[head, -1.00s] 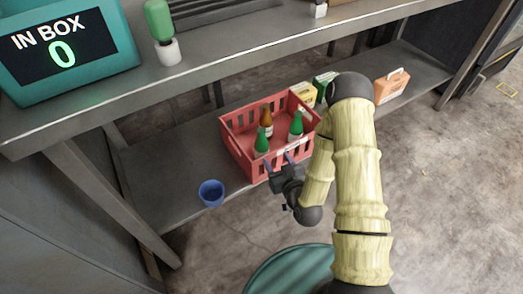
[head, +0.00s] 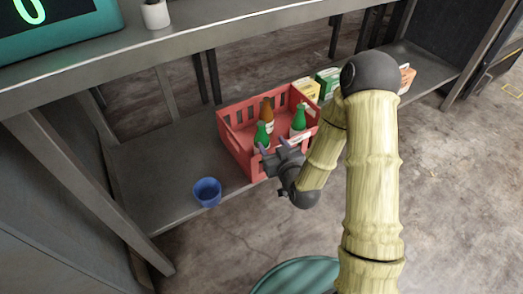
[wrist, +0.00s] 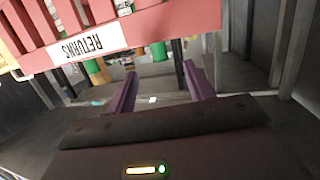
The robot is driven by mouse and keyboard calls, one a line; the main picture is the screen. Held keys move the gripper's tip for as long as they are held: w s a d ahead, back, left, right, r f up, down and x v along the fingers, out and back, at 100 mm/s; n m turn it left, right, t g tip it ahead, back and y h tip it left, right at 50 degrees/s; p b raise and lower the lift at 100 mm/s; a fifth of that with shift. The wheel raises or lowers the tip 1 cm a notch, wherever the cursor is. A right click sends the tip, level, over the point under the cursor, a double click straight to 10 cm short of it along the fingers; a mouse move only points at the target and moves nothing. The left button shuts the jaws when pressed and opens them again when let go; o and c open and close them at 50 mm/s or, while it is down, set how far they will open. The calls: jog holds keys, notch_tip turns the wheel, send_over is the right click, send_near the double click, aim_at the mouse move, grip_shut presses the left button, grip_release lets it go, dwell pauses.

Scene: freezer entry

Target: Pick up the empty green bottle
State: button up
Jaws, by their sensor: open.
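A red crate (head: 235,150) stands on the lower shelf and holds two green bottles and a brown bottle (head: 267,113). One green bottle (head: 262,135) is at the near left, the other green bottle (head: 299,119) at the right. I cannot tell which is empty. My gripper (head: 274,147) is open and empty at the crate's near side, close to the left green bottle. In the wrist view my purple fingers (wrist: 160,70) are spread beside the crate wall (wrist: 190,15) with its upside-down RETURNS label. Green bottle parts (wrist: 159,52) show past the wall, partly hidden.
A blue cup (head: 207,192) stands on the shelf left of the crate. Cartons (head: 327,82) stand behind the crate at the right. The upper counter (head: 190,40) runs above, with a white pot (head: 155,14) and a teal counter display (head: 70,35).

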aim_at(263, 131)
jog(key=b+x, duration=0.2)
jog(key=x, duration=0.5)
jog(key=shift+f, duration=0.15)
jog(key=shift+w, duration=0.15)
jog(key=shift+w, duration=0.1)
jog(key=shift+w+a+f+b, duration=0.15)
jog(key=shift+w+b, duration=0.05)
jog(key=shift+b, duration=0.2)
jog(key=b+x, duration=0.2)
jog(key=x, duration=0.2)
jog(key=shift+w+f+b, duration=0.15)
jog(key=shift+w+b, duration=0.1)
jog(key=shift+b, duration=0.1)
grip_shut()
